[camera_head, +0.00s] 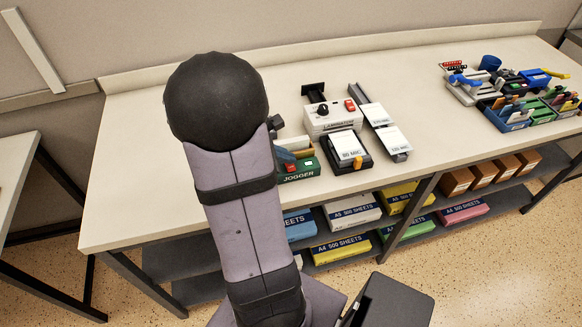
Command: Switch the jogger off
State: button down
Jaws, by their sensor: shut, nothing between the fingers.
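The jogger (312,169) is a green box with a white "JOGGER" label, near the front edge of the long bench. My arm covers its left part. A small red piece (290,167) shows on it, perhaps its switch; I cannot tell which way it is set.
A white laminator (324,122) with a black knob and red switch stands right of the jogger, behind a black "80 MIC" tray (365,161). A rail with white packs (385,126) lies further right. Coloured boxes and tools (515,110) fill the right end. The bench's middle right is clear.

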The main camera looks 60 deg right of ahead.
aim_at(286, 167)
jog(key=shift+f, duration=0.2)
dwell(0.4)
jog(key=shift+s+a+f+b, duration=0.1)
jog(key=shift+f+b, duration=0.15)
jog(key=shift+b, duration=0.25)
jog(key=shift+f+b, duration=0.3)
jog(key=shift+b, duration=0.05)
dwell(0.5)
jog(key=shift+r, duration=0.1)
jog(key=shift+r+p, duration=0.7)
jog(key=shift+r, duration=0.1)
dwell(0.3)
jog(key=shift+w+d+r+p, duration=0.1)
jog(key=shift+d+r+p, duration=0.05)
jog(key=shift+r+p, duration=0.65)
jog(key=shift+w+d+r+p, duration=0.1)
jog(key=shift+w+r+p, duration=0.05)
jog(key=shift+r+p, duration=0.6)
jog(key=shift+w+d+r+p, duration=0.1)
jog(key=shift+d+r+p, duration=0.05)
jog(key=shift+r+p, duration=0.65)
